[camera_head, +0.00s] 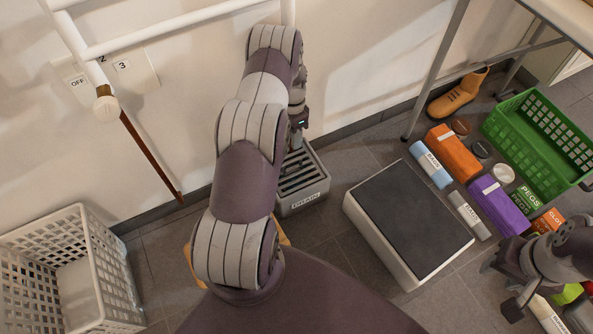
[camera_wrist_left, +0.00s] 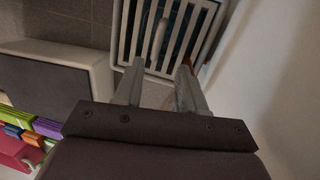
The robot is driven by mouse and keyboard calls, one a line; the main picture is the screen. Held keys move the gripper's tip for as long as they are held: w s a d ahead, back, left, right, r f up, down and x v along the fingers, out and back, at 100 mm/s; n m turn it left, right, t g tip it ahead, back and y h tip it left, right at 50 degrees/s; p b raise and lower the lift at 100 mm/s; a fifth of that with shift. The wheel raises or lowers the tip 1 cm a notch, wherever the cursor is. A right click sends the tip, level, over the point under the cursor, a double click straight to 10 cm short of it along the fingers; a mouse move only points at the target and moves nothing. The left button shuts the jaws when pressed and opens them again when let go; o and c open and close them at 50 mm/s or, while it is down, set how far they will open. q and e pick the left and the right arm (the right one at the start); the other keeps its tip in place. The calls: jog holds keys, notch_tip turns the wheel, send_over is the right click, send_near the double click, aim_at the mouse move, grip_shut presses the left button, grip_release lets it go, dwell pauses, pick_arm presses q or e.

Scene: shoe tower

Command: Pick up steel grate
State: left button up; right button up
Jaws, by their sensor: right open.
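The steel grate (camera_head: 297,180) is a slatted grey panel on top of a grey box marked DRAIN (camera_head: 303,200), against the wall. It also shows in the left wrist view (camera_wrist_left: 205,28), at the top, with pale bars over dark gaps. My left gripper (camera_head: 296,140) is just above and behind the grate; my arm hides part of the box. In the left wrist view its two fingers (camera_wrist_left: 160,68) are apart, pointing at the grate, with a pale bar or handle between their lines. I cannot tell whether they touch it. My right gripper (camera_head: 500,288) is open and empty at the right.
A dark-topped white step (camera_head: 410,222) stands right of the drain. Beyond it lie several packs, an orange boot (camera_head: 458,95) and a green crate (camera_head: 545,135). A white basket (camera_head: 105,270) is at left. A brown stick (camera_head: 150,155) leans by the wall rail.

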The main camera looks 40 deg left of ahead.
aim_at(292, 160)
pick_arm(q)
jog(key=f+b, duration=0.2)
jog(key=f, duration=0.1)
jog(key=s+d+f+b, duration=0.1)
jog(key=f+b, duration=0.1)
jog(key=f, duration=0.2)
jog(key=s+f+b, duration=0.1)
jog(key=f+b, duration=0.1)
jog(key=f, duration=0.1)
jog(key=shift+d+f+b, duration=0.15)
jog(key=shift+f+b, duration=0.1)
jog(key=shift+b, duration=0.1)
jog(key=shift+r, duration=0.2)
grip_shut()
